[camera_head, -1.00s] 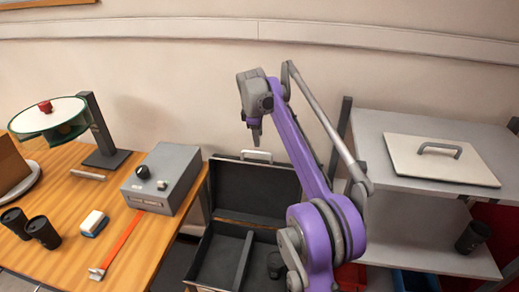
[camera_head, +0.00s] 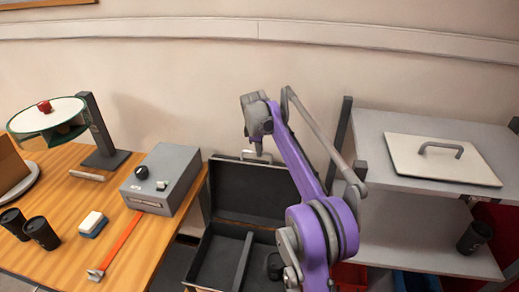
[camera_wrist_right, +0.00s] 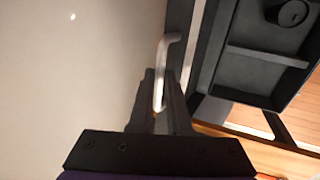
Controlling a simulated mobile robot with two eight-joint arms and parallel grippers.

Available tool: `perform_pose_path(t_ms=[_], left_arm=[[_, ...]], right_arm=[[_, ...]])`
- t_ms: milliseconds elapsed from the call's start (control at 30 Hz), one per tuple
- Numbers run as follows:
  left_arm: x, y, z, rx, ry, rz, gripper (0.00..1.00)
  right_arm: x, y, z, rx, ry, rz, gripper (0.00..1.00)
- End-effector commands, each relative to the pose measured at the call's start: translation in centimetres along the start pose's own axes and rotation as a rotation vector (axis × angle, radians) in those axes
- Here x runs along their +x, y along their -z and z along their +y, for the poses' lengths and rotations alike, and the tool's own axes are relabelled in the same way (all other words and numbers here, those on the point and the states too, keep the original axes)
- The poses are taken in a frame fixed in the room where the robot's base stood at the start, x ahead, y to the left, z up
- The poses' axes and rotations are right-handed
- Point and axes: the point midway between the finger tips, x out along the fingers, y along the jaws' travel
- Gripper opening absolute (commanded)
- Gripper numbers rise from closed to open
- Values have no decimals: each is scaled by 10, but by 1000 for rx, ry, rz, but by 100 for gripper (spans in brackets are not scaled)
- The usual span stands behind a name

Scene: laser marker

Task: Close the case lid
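The dark case (camera_head: 213,259) stands open on the floor, its lid (camera_head: 250,194) raised upright against the wall side. A pale handle (camera_head: 252,153) sits on the lid's top edge. My right gripper (camera_head: 258,150) points down at this handle. In the right wrist view, the handle (camera_wrist_right: 163,75) lies in the narrow gap between the fingers of the right gripper (camera_wrist_right: 163,85). Whether the fingers press on it cannot be told. The case's lower tray and divider show partly, behind my arm. My left gripper is not in view.
A wooden table (camera_head: 75,180) on the left holds a grey box (camera_head: 165,175), black cups (camera_head: 40,232) and a stand. A grey shelf (camera_head: 400,215) with a handled white panel (camera_head: 440,160) stands on the right. The wall is close behind the lid.

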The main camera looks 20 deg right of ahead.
Motion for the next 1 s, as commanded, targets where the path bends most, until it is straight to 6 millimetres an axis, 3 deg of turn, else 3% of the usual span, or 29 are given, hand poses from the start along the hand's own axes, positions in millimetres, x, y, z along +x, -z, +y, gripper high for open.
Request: perform_pose_path(t_ms=[67, 1000], left_arm=[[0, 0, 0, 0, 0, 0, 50], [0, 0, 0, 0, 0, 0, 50]], right_arm=[[0, 0, 0, 0, 0, 0, 0], [0, 0, 0, 0, 0, 0, 0]])
